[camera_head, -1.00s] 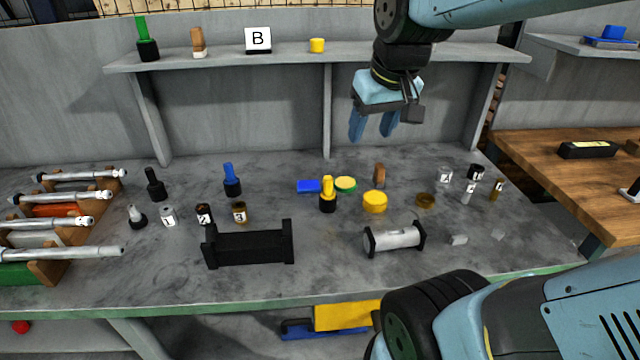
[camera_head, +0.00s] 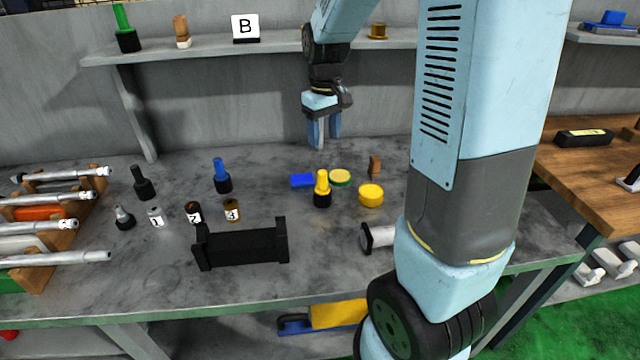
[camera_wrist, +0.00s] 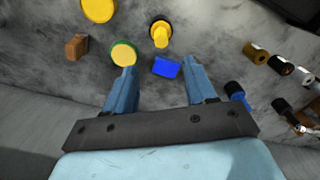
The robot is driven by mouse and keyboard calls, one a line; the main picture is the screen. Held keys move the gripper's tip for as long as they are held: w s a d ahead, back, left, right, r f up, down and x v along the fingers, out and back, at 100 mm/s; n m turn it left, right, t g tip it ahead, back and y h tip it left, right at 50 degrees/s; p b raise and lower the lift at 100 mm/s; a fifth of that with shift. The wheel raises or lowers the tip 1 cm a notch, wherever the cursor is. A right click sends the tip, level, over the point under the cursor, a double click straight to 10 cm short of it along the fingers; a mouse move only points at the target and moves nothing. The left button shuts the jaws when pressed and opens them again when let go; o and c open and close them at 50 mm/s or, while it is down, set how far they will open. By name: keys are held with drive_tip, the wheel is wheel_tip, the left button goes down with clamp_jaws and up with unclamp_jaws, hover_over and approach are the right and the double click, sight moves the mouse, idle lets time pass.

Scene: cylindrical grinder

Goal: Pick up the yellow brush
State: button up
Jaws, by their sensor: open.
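The yellow brush (camera_head: 322,188) stands upright on the grey workbench, yellow handle on top and black base below. In the wrist view the yellow brush (camera_wrist: 160,34) is seen from above, beyond the fingertips and between their lines. My gripper (camera_head: 323,143) is open and empty, fingers pointing down, above the back of the bench and behind the brush. The wrist view shows my gripper (camera_wrist: 158,78) with its two blue fingers wide apart. Nothing is between them at contact.
A blue block (camera_head: 302,181), a green-and-yellow round tin (camera_head: 340,177) and a yellow round container (camera_head: 370,195) stand near the brush. A blue brush (camera_head: 222,176) is to the left. A black holder (camera_head: 240,246) is in front. A shelf (camera_head: 280,47) runs behind my gripper.

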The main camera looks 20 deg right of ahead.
sight(322, 172)
wheel_tip(322, 172, down, 14)
drive_tip(key=shift+w+a+f, duration=0.15)
idle(0.7)
drive_tip(key=shift+c, duration=0.2)
clamp_jaws()
